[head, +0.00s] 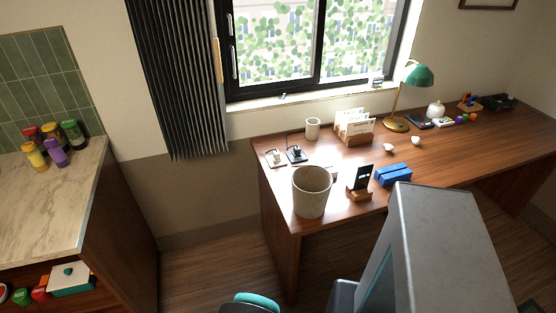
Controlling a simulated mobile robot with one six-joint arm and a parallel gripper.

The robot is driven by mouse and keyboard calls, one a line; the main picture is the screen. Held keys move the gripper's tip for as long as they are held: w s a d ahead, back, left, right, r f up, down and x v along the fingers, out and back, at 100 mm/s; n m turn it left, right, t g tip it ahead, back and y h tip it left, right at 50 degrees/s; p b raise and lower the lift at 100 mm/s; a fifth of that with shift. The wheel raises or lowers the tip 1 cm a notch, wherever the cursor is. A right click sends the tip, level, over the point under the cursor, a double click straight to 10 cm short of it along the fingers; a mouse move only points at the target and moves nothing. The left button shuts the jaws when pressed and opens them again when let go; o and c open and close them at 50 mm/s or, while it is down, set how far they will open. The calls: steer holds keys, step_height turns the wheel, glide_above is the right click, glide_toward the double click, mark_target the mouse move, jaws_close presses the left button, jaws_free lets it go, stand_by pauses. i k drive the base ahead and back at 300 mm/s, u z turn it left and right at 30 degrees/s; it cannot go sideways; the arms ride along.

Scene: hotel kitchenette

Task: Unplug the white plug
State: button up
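The white plug (277,155) is at the left end of the brown wooden desk (335,165), near the back edge. It is small in the picture and appears to sit upright in a pale socket base. A black plug (296,151) stands right beside it on a dark base, with a dark cord rising behind it. I cannot make out the plug's prongs or how deep it sits. My gripper's fingers are not in view; only grey and teal parts of my own body show at the bottom.
A beige bin-like cup (312,191) stands just in front of the plugs. A green lamp (418,75) stands farther right. The floor left of the desk is clear.

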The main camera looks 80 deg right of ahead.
mark_target(276, 158)
steer(key=u, duration=1.5)
steer(key=k, duration=0.15)
steer(key=z, duration=4.15)
steer(key=k, duration=0.6)
steer(key=u, duration=0.2)
steer(key=i, duration=0.2)
steer(key=z, duration=0.05)
